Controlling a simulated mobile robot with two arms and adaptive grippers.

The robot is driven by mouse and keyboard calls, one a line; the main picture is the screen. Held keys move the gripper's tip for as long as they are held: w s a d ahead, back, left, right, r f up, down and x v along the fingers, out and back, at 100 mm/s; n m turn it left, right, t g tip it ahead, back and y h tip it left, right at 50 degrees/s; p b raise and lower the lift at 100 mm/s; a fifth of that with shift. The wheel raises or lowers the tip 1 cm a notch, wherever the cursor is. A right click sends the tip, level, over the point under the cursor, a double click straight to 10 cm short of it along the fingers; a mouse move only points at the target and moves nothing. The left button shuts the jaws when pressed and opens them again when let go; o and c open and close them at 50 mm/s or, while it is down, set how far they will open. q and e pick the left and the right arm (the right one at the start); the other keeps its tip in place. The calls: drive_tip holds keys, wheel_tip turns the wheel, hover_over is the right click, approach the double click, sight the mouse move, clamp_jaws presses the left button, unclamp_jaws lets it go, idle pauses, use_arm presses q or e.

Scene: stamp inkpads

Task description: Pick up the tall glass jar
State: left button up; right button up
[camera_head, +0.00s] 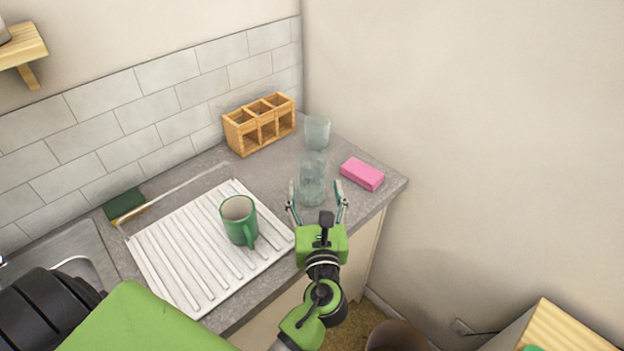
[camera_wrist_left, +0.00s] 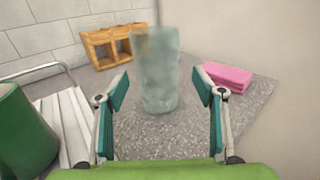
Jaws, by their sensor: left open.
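The tall glass jar (camera_head: 313,180) is clear, faintly blue-green, and stands upright on the grey counter in the head view. In the left wrist view the jar (camera_wrist_left: 157,72) stands just ahead, between the lines of the two fingers. My left gripper (camera_head: 318,197) is open, with its fingertips on either side of the jar's near side in the head view; the left wrist view also shows the open gripper (camera_wrist_left: 160,92). I cannot tell whether a finger touches the glass. A shorter clear glass (camera_head: 317,132) stands behind the jar. My right gripper is not in view.
A pink block (camera_head: 362,174) lies right of the jar. A wooden compartment holder (camera_head: 260,124) stands at the wall. A green mug (camera_head: 238,221) stands on the white ribbed drainer (camera_head: 170,262) at left. The counter ends at a front edge near a plain wall.

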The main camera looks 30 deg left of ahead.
use_arm(q)
drive_tip(key=shift+x, duration=0.75)
drive_tip(key=x, duration=0.1)
drive_tip(key=p+x, duration=0.1)
drive_tip(key=x, duration=0.1)
drive_tip(key=shift+w+a+f, duration=0.1)
drive_tip(key=shift+a+f, duration=0.15)
drive_tip(key=shift+w+a, duration=0.15)
drive_tip(key=shift+w, duration=0.05)
drive_tip(key=c, duration=1.4)
drive_tip(key=shift+c, duration=0.2)
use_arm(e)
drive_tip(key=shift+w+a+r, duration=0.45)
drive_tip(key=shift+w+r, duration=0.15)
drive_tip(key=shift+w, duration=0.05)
